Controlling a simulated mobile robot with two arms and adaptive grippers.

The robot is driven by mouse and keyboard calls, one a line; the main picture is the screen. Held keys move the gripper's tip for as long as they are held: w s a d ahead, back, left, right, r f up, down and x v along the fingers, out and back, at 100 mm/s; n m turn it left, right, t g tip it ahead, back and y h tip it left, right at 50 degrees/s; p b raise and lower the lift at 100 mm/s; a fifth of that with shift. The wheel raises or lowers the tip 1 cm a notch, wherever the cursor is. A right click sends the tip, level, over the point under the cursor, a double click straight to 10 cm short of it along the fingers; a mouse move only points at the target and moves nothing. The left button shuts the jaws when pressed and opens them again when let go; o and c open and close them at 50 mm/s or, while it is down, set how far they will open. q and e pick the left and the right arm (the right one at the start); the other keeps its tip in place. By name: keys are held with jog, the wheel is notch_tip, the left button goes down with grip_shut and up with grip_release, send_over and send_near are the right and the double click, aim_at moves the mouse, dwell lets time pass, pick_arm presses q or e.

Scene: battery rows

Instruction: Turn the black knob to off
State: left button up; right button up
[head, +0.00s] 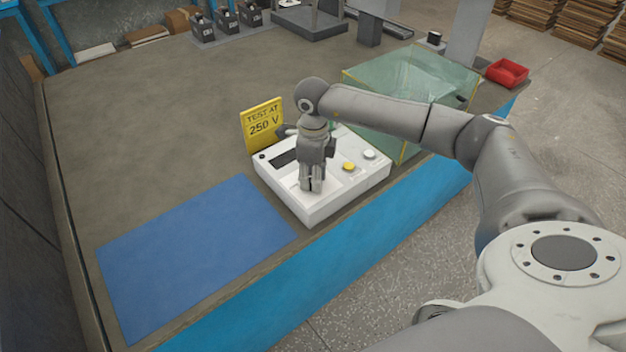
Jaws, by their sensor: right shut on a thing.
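A white tester box (330,207) stands on the workbench near its front edge. Its top carries a dark display strip (284,158), a yellow button (349,167) and a pale grey button (369,154). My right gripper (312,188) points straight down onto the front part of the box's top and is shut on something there. The black knob is not visible; the gripper covers the spot, so its setting cannot be read. My left gripper is not in view.
A yellow sign (262,124) reading "TEST AT 250 V" stands behind the box. A clear greenish case (400,85) stands close on the right. A blue mat (190,255) lies empty at left. A red bin (507,73) sits at the far right.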

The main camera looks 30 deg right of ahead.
jog(key=shift+n+b, duration=0.5)
jog(key=shift+n, duration=0.7)
jog(key=o, duration=1)
jog(key=shift+r, duration=0.1)
notch_tip(320, 180, up, 12)
jog(key=shift+f, duration=0.1)
